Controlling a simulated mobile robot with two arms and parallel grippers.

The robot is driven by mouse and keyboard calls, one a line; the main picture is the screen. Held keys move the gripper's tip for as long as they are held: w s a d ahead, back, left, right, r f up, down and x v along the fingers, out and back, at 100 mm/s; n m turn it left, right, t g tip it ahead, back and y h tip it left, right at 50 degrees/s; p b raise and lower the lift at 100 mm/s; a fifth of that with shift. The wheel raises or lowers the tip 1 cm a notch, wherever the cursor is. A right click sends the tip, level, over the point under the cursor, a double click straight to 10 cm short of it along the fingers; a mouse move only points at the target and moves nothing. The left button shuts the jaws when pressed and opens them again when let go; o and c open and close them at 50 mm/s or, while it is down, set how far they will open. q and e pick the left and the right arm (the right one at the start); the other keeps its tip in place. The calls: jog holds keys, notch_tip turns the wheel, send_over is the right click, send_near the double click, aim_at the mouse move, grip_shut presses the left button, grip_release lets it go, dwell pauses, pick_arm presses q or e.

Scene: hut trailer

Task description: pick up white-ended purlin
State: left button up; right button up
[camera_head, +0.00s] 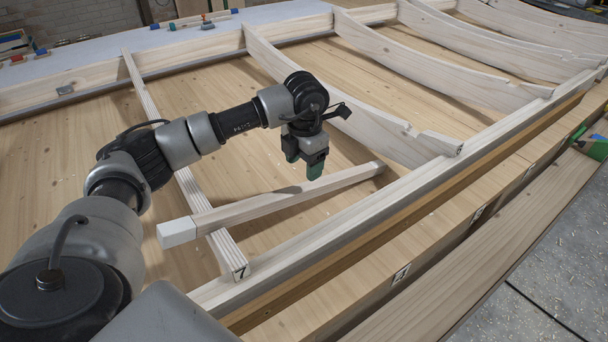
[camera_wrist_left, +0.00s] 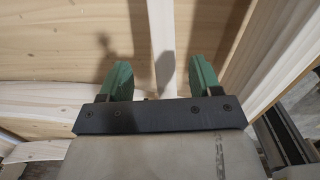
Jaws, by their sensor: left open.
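The white-ended purlin (camera_head: 262,204) is a pale wooden bar with a white block at its left end. It lies aslant, its left part across a long batten and its right end near a curved rib. My left gripper (camera_head: 305,172) is open and points down at the purlin's right half. In the left wrist view, the purlin (camera_wrist_left: 161,40) runs between the two green fingers of the left gripper (camera_wrist_left: 160,82). I cannot tell whether the fingers touch it. My right gripper is in neither view.
The batten marked 7 (camera_head: 152,108) crosses under the purlin. Several curved ribs (camera_head: 430,80) stand to the right and behind. A long front rail (camera_head: 400,205) runs along the near side. Bare wooden panel (camera_head: 80,160) lies left. Clamps and tools sit on the far board (camera_head: 130,55).

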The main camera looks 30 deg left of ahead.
aim_at(303, 187)
pick_arm(q)
jog(key=f, duration=0.4)
jog(key=shift+s+d, duration=0.1)
jog(key=shift+s, duration=0.2)
jog(key=shift+f, duration=0.2)
notch_tip(303, 187, down, 5)
jog(key=shift+w+f, duration=0.1)
jog(key=shift+f, duration=0.15)
jog(key=shift+c, duration=0.7)
jog(key=c, duration=0.9)
grip_shut()
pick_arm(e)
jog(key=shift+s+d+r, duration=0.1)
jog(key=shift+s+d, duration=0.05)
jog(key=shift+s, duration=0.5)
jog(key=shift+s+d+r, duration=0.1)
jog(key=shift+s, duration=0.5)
